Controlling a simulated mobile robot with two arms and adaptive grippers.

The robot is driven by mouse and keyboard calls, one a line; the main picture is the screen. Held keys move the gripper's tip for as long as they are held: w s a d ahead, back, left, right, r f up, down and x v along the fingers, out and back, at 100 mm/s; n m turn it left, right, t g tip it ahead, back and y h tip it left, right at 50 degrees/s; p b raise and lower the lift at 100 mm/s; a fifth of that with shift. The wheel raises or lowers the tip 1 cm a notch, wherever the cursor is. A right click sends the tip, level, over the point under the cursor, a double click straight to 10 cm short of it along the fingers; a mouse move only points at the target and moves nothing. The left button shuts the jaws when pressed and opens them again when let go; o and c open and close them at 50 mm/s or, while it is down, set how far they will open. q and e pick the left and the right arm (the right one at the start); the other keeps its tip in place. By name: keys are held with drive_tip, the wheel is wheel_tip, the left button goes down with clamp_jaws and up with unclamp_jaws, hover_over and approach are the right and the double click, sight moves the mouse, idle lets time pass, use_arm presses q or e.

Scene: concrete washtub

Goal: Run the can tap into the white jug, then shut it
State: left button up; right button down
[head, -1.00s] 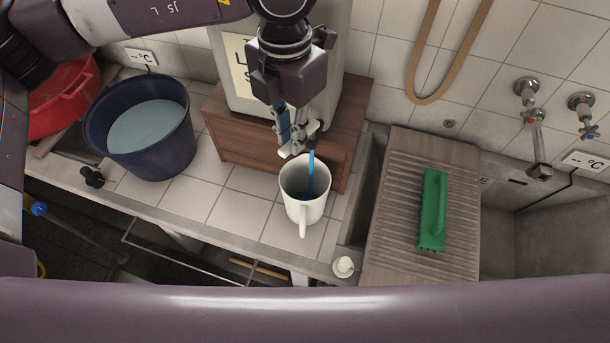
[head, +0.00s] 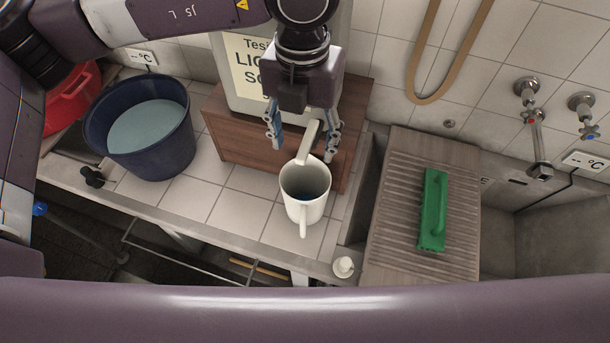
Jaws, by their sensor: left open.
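The white jug (head: 306,211) stands upright on the tiled counter, handle toward me, with some dark blue liquid inside. The can (head: 236,100), a pale container with a lettered label, stands on a brown wooden block (head: 238,148). Its white tap (head: 291,171) sticks out over the jug's back rim. No stream shows falling from it. My left gripper (head: 303,145) comes down in front of the can. Its fingers are apart, one on each side of the tap's pale upper part. I cannot tell whether they touch it. My right gripper is not in view.
A dark blue bucket (head: 180,150) of water and a red basin (head: 73,103) stand to the left. Wall taps (head: 530,100) and a sink are farther right.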

use_arm(q)
drive_tip(key=shift+d, duration=0.1)
drive_tip(key=shift+r+p, duration=1.1)
drive_tip(key=shift+r, duration=2.45)
drive_tip(key=shift+f, duration=0.1)
